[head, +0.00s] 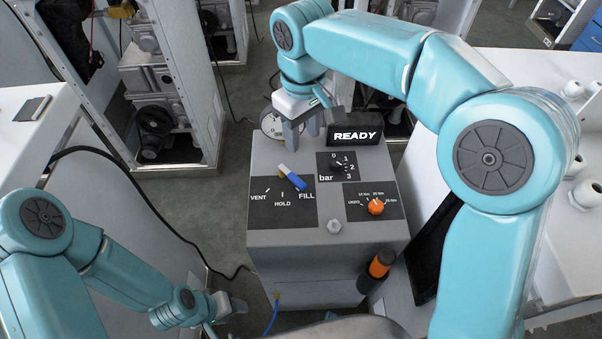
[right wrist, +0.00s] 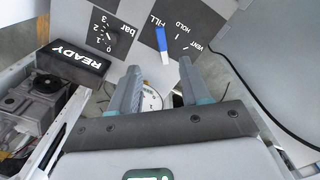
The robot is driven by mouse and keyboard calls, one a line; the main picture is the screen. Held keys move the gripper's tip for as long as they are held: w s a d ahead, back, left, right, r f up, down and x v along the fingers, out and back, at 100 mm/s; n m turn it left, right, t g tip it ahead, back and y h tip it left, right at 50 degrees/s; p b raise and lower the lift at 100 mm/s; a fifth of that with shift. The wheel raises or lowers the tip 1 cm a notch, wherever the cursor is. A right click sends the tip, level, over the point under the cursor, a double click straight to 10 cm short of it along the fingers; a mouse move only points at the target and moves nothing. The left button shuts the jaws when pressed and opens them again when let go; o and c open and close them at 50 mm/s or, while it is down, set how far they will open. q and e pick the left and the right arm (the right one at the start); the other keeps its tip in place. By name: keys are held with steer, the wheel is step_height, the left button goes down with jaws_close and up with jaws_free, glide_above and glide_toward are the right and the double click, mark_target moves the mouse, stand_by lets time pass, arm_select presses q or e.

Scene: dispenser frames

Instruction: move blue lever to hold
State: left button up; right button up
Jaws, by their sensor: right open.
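The blue lever (head: 293,178) sits on a dark plate (head: 272,216) on top of the grey dispenser box (head: 370,236). Its white end is at the back and its blue end points to the FILL mark, with HOLD and VENT to the left. The lever also shows in the right wrist view (right wrist: 161,39), beyond the fingertips. My right gripper (head: 301,136) is open and empty, above the back edge of the box and behind the lever, apart from it. My left gripper (head: 232,306) is low at the front left of the box, its jaws unclear.
A READY sign (head: 355,135) stands at the back of the box. A bar knob (head: 337,165) and an orange knob (head: 376,207) are right of the lever. A round gauge (head: 272,124) is behind, partly hidden. An orange-and-black handle (head: 381,264) stands at the front right.

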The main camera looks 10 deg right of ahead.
mark_target(302, 184)
steer(key=f, duration=1.5)
steer(key=shift+w+a+f, duration=0.1)
steer(key=shift+w+f, duration=0.15)
steer(key=shift+s+f, duration=0.2)
steer(key=shift+f, duration=0.1)
steer(key=shift+w+f, duration=0.1)
steer(key=shift+w, duration=0.1)
steer(key=shift+c, duration=0.3)
jaws_close()
